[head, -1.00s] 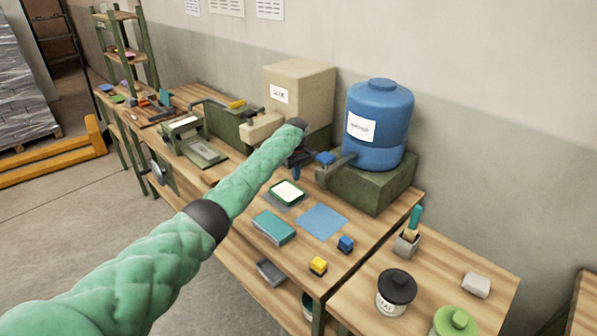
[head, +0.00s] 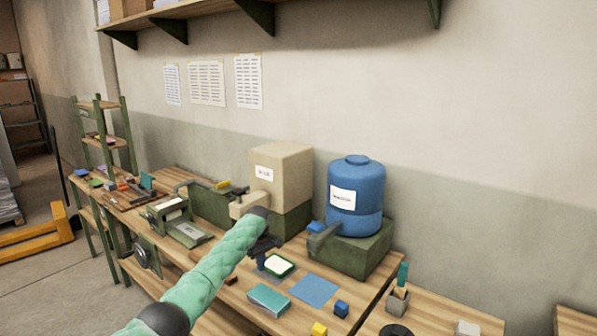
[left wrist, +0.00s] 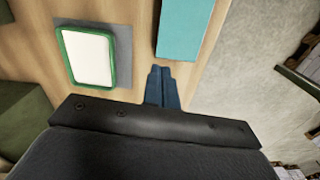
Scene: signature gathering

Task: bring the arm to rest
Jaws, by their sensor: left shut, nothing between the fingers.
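My left arm (head: 215,275), in a green quilted sleeve, reaches in from the bottom of the head view. My left gripper (head: 262,260) is over the workbench, in front of the beige dispenser. In the left wrist view its blue fingers (left wrist: 161,88) are together and empty. In that view a green-framed white pad (left wrist: 88,58) is to their left and a teal block (left wrist: 184,28) is to their upper right, both apart from the fingers. My right gripper is not in view.
The beige dispenser (head: 281,170) and the blue tank (head: 356,190) on its green base stand at the back of the bench. A shelf (head: 180,14) hangs above.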

